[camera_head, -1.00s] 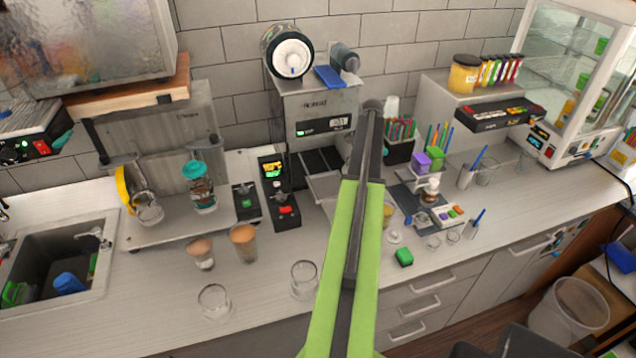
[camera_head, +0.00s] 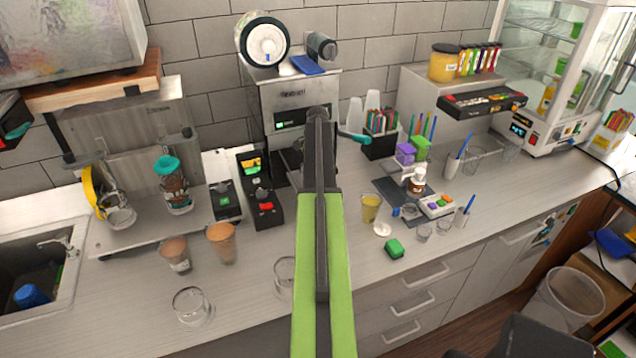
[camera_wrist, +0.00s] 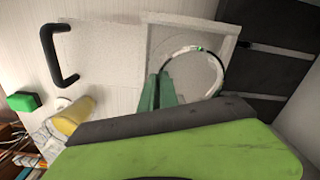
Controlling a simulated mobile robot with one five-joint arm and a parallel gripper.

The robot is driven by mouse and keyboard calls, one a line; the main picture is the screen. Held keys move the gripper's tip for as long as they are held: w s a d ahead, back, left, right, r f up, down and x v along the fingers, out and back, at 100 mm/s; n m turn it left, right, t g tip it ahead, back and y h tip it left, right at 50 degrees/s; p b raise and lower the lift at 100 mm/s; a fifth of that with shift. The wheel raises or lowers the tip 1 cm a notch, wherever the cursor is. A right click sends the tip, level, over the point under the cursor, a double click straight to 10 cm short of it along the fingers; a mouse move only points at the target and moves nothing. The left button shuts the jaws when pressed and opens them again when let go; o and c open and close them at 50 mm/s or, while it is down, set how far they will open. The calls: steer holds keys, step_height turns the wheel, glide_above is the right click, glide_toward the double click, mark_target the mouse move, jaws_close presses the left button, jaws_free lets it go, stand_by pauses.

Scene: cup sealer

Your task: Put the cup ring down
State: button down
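The cup ring (camera_wrist: 221,66) shows in the wrist view as a thin dark and silver hoop with a small green mark on its upper edge. It is over or in a pale square tray (camera_wrist: 229,42); I cannot tell if it touches it. My gripper (camera_wrist: 160,80) has teal-green fingertips close together at the ring's left edge, and they look shut on it. In the head view my arm hides the gripper and the ring. The cup sealer (camera_head: 292,92) stands behind the arm.
A black handle (camera_wrist: 60,55), a green block (camera_wrist: 24,101) and a yellow cup (camera_wrist: 74,116) lie left in the wrist view. In the head view, the green block (camera_head: 394,248) sits right of my arm; clear glasses (camera_head: 190,306) and brown cups (camera_head: 222,243) stand left.

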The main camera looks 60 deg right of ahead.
steer(key=shift+f+b, duration=0.35)
steer(key=shift+f, duration=0.7)
steer(key=c, duration=1.6)
jaws_free()
steer(key=shift+r, duration=0.1)
step_height(320, 180, up, 12)
steer(key=p, duration=1.2)
steer(key=shift+r+p, duration=0.25)
steer(key=shift+p, duration=0.1)
